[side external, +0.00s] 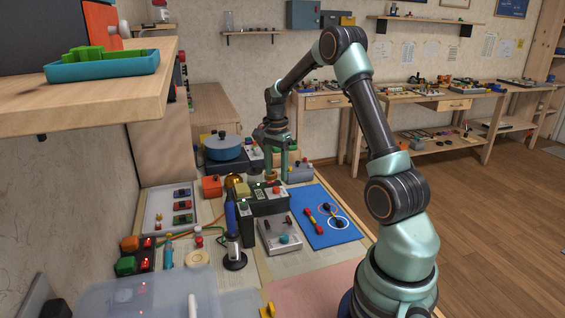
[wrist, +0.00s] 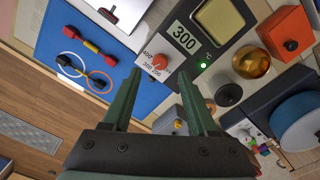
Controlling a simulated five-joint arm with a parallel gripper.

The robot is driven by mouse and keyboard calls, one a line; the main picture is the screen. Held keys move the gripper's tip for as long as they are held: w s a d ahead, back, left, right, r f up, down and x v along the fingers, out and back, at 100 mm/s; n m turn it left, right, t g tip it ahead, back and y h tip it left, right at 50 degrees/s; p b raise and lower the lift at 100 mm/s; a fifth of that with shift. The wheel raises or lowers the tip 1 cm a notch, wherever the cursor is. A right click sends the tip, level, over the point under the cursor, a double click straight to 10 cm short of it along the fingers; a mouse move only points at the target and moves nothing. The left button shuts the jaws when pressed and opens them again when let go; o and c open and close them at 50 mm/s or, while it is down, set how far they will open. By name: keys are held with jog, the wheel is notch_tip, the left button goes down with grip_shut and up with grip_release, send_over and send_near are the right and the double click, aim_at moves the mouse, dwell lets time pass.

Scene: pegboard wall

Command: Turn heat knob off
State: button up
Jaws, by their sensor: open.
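The heat knob (wrist: 160,62) is a small orange-red dial on a white scale plate marked with numbers up to 400. In the side view the unit (side external: 268,204) stands in the middle of the bench, below my gripper (side external: 276,178). In the wrist view my gripper (wrist: 160,74) is open and empty, with its two green fingers on either side of the knob's position in the picture. I cannot tell whether either finger touches it.
A blue pot (side external: 224,150) on a dark base stands behind the unit. A blue mat (side external: 330,232) with rings and a red-and-yellow piece lies to the right. A grey box with knobs (side external: 280,237) is in front. An orange box (wrist: 285,32) and a brass dome (wrist: 251,63) stand nearby.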

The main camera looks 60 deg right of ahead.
aim_at(276, 187)
jog(key=shift+f, duration=2.35)
grip_shut()
